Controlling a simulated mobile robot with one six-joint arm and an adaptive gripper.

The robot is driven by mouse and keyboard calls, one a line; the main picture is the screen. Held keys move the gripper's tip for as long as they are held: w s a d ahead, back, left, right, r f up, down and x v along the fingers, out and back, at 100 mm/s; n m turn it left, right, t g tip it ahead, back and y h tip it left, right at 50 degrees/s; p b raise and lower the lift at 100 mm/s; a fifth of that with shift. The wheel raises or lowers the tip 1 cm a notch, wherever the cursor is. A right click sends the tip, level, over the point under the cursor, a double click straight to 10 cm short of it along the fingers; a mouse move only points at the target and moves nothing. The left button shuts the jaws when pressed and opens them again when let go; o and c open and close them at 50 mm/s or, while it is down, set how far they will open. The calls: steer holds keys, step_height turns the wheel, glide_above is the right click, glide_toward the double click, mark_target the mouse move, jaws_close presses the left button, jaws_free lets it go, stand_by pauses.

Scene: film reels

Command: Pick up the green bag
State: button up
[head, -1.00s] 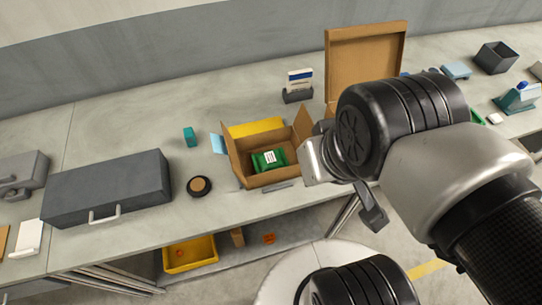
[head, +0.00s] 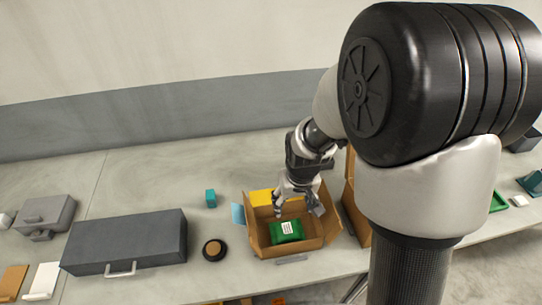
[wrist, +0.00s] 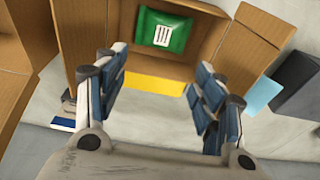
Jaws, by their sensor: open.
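The green bag (head: 286,230) with a white label lies in an open cardboard box (head: 263,249) on the bench. In the wrist view the green bag (wrist: 163,30) lies inside the box (wrist: 124,22), beyond my fingertips. My gripper (head: 298,208) is over the box, above and slightly right of the bag. In the wrist view my gripper (wrist: 160,75) is open and empty, its two padded fingers wide apart with the bag's lower edge between and ahead of them. The gripper looks apart from the bag.
A yellow item (head: 262,197) is at the box's back side. A dark grey case (head: 130,240), a round black-and-tan object (head: 214,249) and a teal block (head: 210,198) stand to the left. A taller cardboard box (head: 352,205) is close on the right. Box flaps stand around the bag.

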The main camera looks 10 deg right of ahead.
mark_target(287, 229)
steer(key=o, duration=0.6)
steer(key=f+b, duration=0.1)
steer(key=f, duration=0.3)
steer(key=w+f+b, duration=0.1)
steer(key=f, duration=0.3)
steer(key=w+f+b, duration=0.1)
steer(key=f, duration=0.4)
steer(key=shift+o, duration=0.2)
steer(key=shift+w+a+f+b, duration=0.1)
steer(key=shift+f+b, duration=0.3)
steer(key=shift+f, duration=0.95)
steer(key=shift+w+a+f+b, duration=0.1)
steer(key=shift+f+b, duration=0.25)
steer(key=shift+f, duration=1)
